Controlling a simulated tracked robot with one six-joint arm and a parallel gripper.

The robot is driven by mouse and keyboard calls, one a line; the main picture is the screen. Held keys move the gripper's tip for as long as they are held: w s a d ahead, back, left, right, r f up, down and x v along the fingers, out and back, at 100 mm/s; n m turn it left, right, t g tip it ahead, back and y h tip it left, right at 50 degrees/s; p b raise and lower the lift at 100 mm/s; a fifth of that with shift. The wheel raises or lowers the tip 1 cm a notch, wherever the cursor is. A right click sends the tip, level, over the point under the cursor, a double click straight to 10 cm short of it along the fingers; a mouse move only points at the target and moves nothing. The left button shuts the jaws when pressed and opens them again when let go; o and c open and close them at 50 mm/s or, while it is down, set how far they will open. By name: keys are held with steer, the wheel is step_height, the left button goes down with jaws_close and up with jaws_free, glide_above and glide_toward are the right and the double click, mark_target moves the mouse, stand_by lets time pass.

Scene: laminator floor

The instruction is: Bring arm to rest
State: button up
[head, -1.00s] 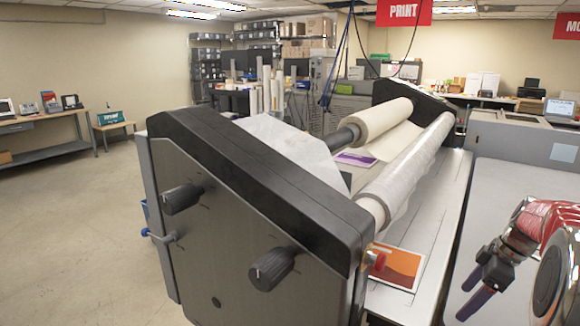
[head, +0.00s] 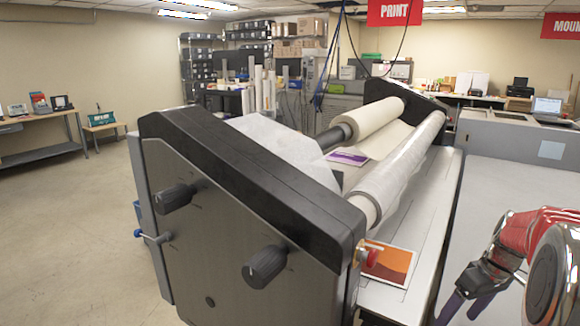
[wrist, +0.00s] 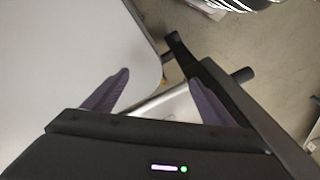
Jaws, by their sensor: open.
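My gripper (head: 452,308) is at the lower right of the head view, its purple-grey fingers pointing down beside the laminator's right side. In the wrist view my gripper (wrist: 160,98) shows two purplish fingers spread well apart, with nothing between them. My red arm rises behind it at the right edge of the head view. The fingers are apart from the laminator (head: 250,205) in the head view. The ends of the fingers are near the bottom edge of that view.
The laminator has two black knobs (head: 266,266) on its grey end panel and white film rolls (head: 402,160) on top. An orange print (head: 392,262) lies on its bed. A light grey table (head: 510,185) stands at right. Open floor (head: 70,230) lies to the left.

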steer(key=s+a+r+m+t, duration=0.1)
steer(key=s+a+r, duration=0.2)
steer(key=s+a, duration=0.3)
steer(key=s+a+r+m+t+h, duration=0.1)
steer(key=s+a+r, duration=0.2)
steer(key=a, duration=1)
steer(key=s+a+r+t+h, duration=0.1)
steer(key=s+a+r+t, duration=0.1)
steer(key=s+a, duration=0.7)
steer(key=shift+a+r+m, duration=0.25)
steer(key=shift+r+m, duration=0.15)
steer(key=shift+r, duration=0.4)
steer(key=shift+s, duration=0.1)
steer(key=shift+a, duration=0.1)
